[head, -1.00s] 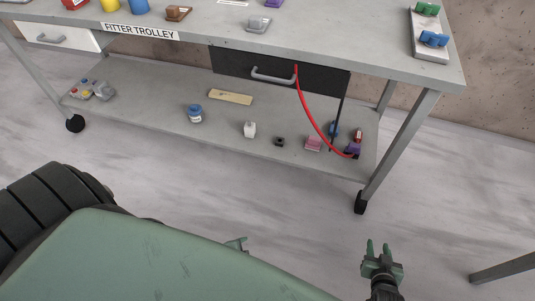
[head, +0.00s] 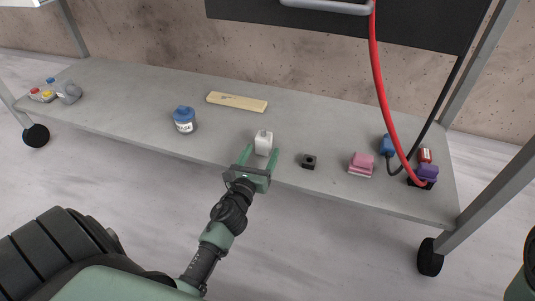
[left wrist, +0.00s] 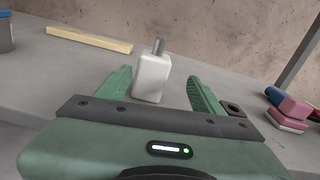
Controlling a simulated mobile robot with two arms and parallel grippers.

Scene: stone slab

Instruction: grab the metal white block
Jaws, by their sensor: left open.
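The white block (head: 263,143), with a small grey pin on top, stands upright on the lower shelf of the trolley, near its front edge. It also shows in the left wrist view (left wrist: 152,78). My left gripper (head: 259,157) is open, its green fingers pointing at the block, one on each side of it. In the left wrist view the block stands between the fingertips (left wrist: 160,82), closer to the left finger. Neither finger clearly touches it. My right gripper is not in view.
On the shelf (head: 120,110), a blue-lidded jar (head: 184,120) and a wooden strip (head: 237,102) are left of the block. A black piece (head: 309,161) and pink blocks (head: 361,165) are to the right.

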